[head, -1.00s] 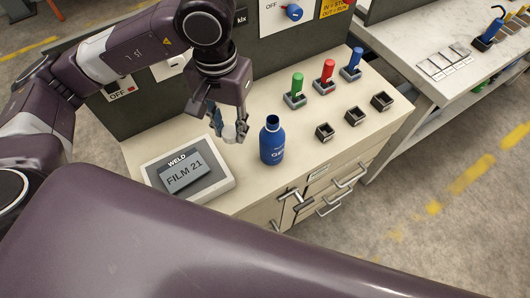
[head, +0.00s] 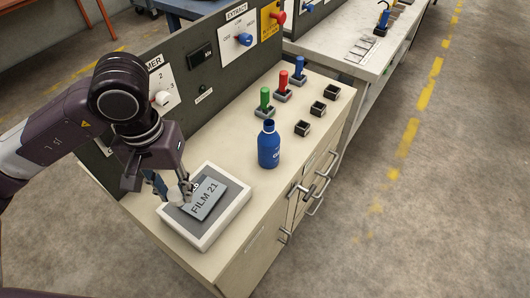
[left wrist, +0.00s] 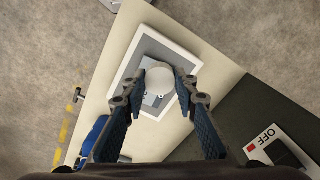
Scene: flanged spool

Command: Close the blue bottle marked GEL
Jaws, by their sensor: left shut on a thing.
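The blue bottle (head: 269,149) stands upright on the bench, its dark mouth open at the top. Its white label is only partly readable. In the left wrist view, a blue part (left wrist: 94,134) at the lower left, partly behind a finger, appears to be the bottle. My left gripper (head: 174,194) is shut on a white round cap (left wrist: 160,77), held between the fingertips. In the head view it is over the left side of the grey tray, to the left of the bottle and apart from it. The right gripper is not in view.
The pale-rimmed tray (head: 206,241) holds a grey block marked FILM 21 (head: 206,199). Green (head: 265,98), red (head: 283,80) and blue (head: 299,67) handles stand behind the bottle. Small dark square holders (head: 302,128) are at its right. A dark panel (head: 205,85) lines the bench's back.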

